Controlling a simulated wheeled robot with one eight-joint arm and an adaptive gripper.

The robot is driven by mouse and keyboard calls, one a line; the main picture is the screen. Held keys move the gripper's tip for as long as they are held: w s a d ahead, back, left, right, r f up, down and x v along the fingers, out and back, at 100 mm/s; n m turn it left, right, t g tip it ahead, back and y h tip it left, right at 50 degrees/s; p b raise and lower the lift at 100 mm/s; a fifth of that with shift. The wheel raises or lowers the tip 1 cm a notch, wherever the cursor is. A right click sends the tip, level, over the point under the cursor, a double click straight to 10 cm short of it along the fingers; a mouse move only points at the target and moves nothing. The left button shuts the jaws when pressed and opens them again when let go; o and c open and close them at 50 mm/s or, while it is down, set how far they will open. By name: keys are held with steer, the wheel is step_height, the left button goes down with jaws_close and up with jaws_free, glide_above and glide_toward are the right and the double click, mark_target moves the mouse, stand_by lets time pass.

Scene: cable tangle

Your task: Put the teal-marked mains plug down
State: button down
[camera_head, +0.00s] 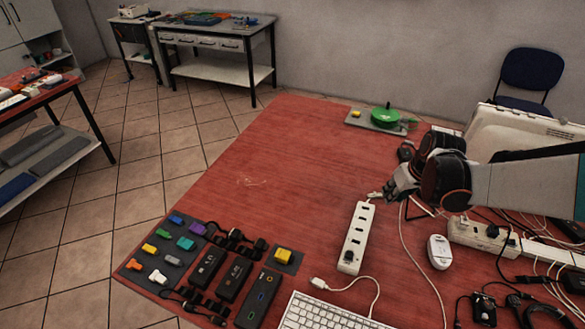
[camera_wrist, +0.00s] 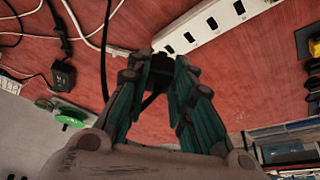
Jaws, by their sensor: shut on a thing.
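My gripper (camera_head: 382,194) is low over the red table, beside the far end of a white power strip (camera_head: 356,238). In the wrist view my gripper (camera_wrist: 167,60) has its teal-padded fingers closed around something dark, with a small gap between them. I take this to be the mains plug; its teal mark cannot be made out, and the fingers hide most of it. The strip (camera_wrist: 215,24) lies just beyond the fingertips, with several open sockets. I cannot tell whether the held thing touches the strip or the table.
A white mouse (camera_head: 438,252), a keyboard (camera_head: 325,312) and a second power strip (camera_head: 484,236) with cables lie to the right and front. A dark mat (camera_head: 133,268) with coloured pieces is at the front left. The table's middle left (camera_head: 265,180) is clear.

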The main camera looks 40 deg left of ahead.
steer(key=s+a+r+n+g+p, duration=0.1)
steer(key=s+a+r+n, duration=0.2)
steer(key=s+a, duration=0.5)
steer(key=s+a+r+n+g+p, duration=0.1)
steer(key=s+a+r+n+p, duration=0.15)
steer(key=s+a, duration=0.65)
steer(key=shift+n+y, duration=0.45)
steer(key=shift+y, duration=0.05)
step_height(320, 180, down, 19)
steer(key=b, duration=0.6)
steer(key=shift+f+b, duration=0.15)
steer(key=shift+b, duration=0.15)
steer(key=shift+f, duration=0.1)
steer(key=c, duration=1.4)
jaws_free()
